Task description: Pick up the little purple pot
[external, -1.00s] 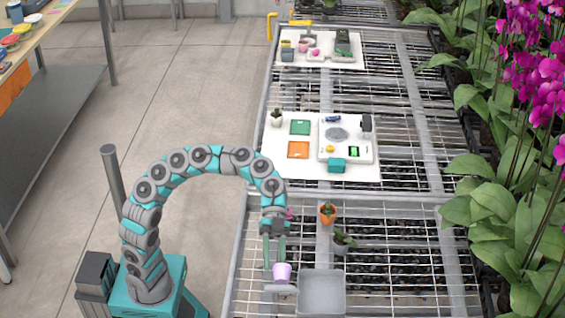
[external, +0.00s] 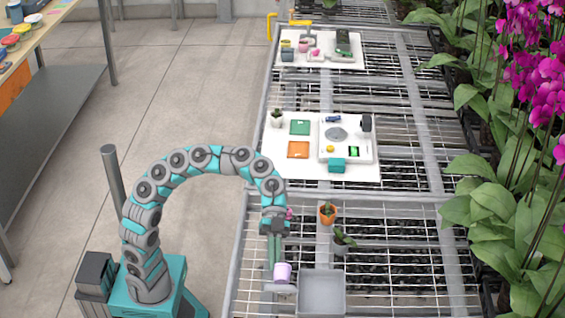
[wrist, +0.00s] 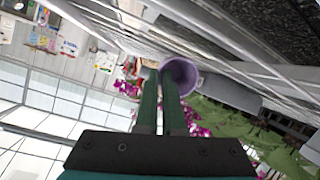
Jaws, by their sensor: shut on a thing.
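The little purple pot (external: 282,273) is near the front left of the mesh bench, just left of a grey tray. My gripper (external: 275,263) points down from above with its long green fingers close together, shut on the pot. In the wrist view the fingertips (wrist: 161,78) meet the pot's wall, and the purple pot (wrist: 183,72) shows its round open mouth. Whether the pot touches what is under it cannot be told.
The grey tray (external: 321,291) stands close to the right of the pot. A plant in an orange pot (external: 327,216) and another small potted plant (external: 341,248) stand behind it. A white board (external: 282,168) with small items lies further back. Purple orchids (external: 530,60) line the right.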

